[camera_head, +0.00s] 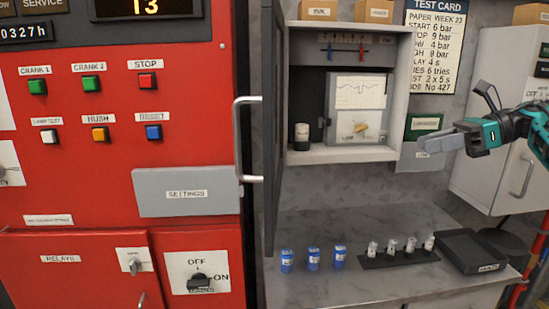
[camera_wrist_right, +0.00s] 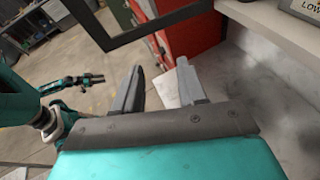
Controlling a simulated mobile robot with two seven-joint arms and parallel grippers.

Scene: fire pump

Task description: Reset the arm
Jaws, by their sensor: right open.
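My right arm comes in from the right edge of the head view. Its right gripper (camera_head: 430,142) points left, raised in front of the wall and the cabinets, well above the counter. In the right wrist view its two grey fingers (camera_wrist_right: 158,75) stand apart with nothing between them. My left gripper does not show in the head view. A teal arm end, seemingly my left gripper (camera_wrist_right: 95,79), shows small at the left of the right wrist view; its jaw state is unclear.
A red panel (camera_head: 100,190) with buttons fills the left. An open cabinet (camera_head: 400,90) holds a chart recorder (camera_head: 358,92); its dark door (camera_head: 273,130) stands out. On the counter (camera_head: 330,225) are blue containers (camera_head: 313,259), a vial rack (camera_head: 397,256) and a black tray (camera_head: 470,247).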

